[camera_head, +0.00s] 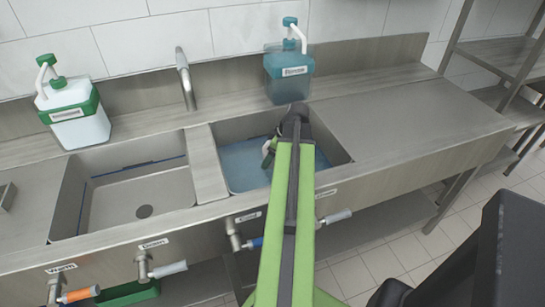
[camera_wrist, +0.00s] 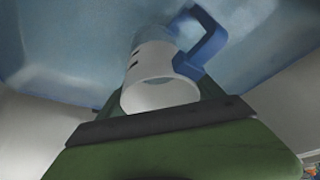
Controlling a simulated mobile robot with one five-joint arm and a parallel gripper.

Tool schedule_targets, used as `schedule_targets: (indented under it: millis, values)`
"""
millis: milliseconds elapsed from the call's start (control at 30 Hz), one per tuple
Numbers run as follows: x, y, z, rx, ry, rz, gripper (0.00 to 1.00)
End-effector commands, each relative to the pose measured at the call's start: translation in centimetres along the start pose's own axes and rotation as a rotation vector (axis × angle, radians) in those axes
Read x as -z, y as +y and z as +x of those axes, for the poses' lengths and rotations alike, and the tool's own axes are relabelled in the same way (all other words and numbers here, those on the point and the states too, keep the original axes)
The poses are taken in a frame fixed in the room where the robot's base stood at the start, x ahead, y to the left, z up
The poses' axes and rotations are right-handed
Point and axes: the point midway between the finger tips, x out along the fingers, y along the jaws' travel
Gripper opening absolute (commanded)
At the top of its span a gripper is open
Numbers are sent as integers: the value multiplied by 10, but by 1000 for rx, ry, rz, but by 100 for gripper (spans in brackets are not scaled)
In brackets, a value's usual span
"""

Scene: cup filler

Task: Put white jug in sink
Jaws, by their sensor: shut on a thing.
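The white jug (camera_wrist: 160,75) shows in the wrist view as a white cylinder with a blue handle and dark marks on its side. My gripper (camera_wrist: 168,102) is shut on it, with the dark fingers beside its near end. Blue water fills the view behind the jug. In the head view, my arm reaches over the right sink basin (camera_head: 235,165), which holds blue water. My arm hides most of the gripper and jug there; a small pale and green shape shows left of the arm. Whether the jug touches the water cannot be told.
The left basin (camera_head: 140,200) is empty, with a drain. A tap (camera_head: 186,80) stands behind the basins. A white-green pump bottle (camera_head: 80,122) stands behind on the left, and a blue one (camera_head: 288,80) behind the right basin. The counter at right (camera_head: 405,115) is clear.

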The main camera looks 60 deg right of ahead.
Motion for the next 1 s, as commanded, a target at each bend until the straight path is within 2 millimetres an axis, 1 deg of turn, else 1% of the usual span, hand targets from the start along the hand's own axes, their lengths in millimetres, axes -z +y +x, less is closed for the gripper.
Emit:
schedule_targets:
  millis: [67,100,267,567,667,767,867,1000]
  values:
    - [-1,0,4,0,0,0,36]
    - [-1,0,4,0,0,0,78]
    - [-1,0,3,0,0,-1,98]
    - [0,0,2,0,0,-1,98]
    - [2,0,-3,0,0,-1,98]
    - [3,0,-15,0,0,-1,98]
    - [4,0,-33,0,0,1,98]
    - [5,-1,-66,0,0,0,98]
